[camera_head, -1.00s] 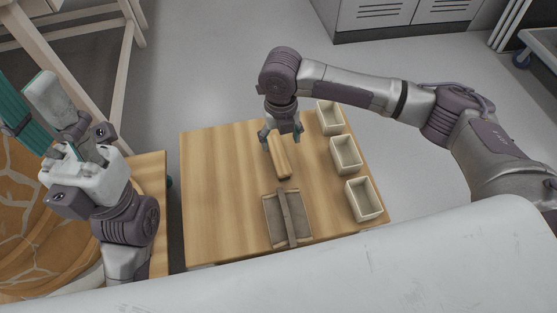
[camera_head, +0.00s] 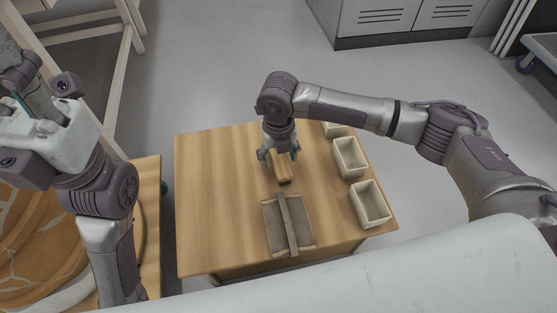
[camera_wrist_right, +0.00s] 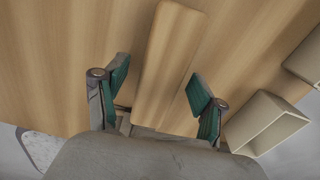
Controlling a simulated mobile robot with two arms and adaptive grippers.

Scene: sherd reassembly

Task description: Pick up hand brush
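The hand brush shows as a long, light wooden block (camera_head: 284,171) on the wooden table, partly hidden by my right gripper. In the right wrist view the block (camera_wrist_right: 170,65) lies lengthwise between the two teal finger pads. My right gripper (camera_head: 279,156) is open over its far part, one finger on each side. In the wrist view a gap shows between each pad of the gripper (camera_wrist_right: 161,88) and the block. My left gripper (camera_head: 25,95) is raised at the left edge and partly cut off; whether it holds the grey piece beside it is unclear.
Several cream open boxes (camera_head: 370,204) stand along the table's right edge. A grey-brown slatted tray (camera_head: 271,226) lies near the front. The left part of the wooden table (camera_head: 215,200) is clear. A second surface with brown patterned pieces (camera_head: 110,235) is at the left.

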